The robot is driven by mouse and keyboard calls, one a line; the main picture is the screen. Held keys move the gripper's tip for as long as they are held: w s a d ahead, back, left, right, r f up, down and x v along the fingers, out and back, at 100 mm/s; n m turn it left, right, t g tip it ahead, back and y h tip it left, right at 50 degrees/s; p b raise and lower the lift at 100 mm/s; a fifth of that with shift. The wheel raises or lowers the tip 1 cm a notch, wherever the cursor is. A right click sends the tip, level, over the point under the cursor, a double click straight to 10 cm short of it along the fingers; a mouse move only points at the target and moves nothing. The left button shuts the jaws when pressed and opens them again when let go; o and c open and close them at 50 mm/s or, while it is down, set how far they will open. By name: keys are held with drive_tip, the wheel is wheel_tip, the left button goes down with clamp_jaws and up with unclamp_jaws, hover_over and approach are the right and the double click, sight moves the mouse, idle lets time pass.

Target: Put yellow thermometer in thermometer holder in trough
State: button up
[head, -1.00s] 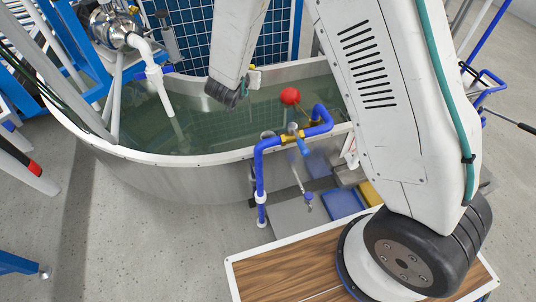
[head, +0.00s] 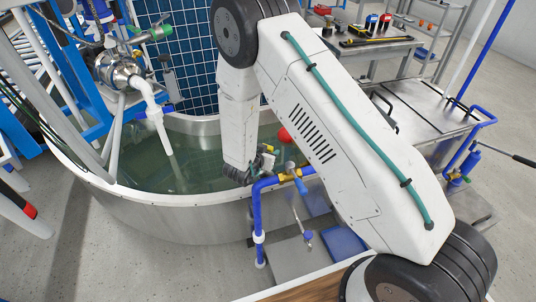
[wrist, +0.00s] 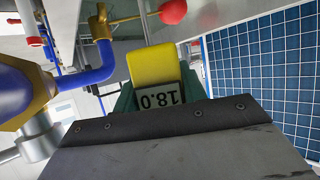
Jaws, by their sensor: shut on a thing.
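The yellow thermometer (wrist: 150,64), with a display reading 18.0 upside down, is between the green jaws of my gripper (wrist: 160,92) in the wrist view. Its thin stem points away toward the top of that view. In the head view my gripper (head: 262,161) is by the right part of the trough (head: 190,197), close to the blue pipe at its rim. The thermometer is too small and covered to make out clearly there. I cannot pick out the thermometer holder in the head view; my arm hides part of the rim.
A blue pipe (head: 258,215) with a brass valve (head: 287,177) stands at the rim beside my gripper; it looms close on the left in the wrist view (wrist: 95,65). A red ball (head: 283,135) is close by. A pump (head: 118,68) and white outlet pipe are at left. Water fills the trough.

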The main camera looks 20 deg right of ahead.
drive_tip(key=shift+f, duration=0.6)
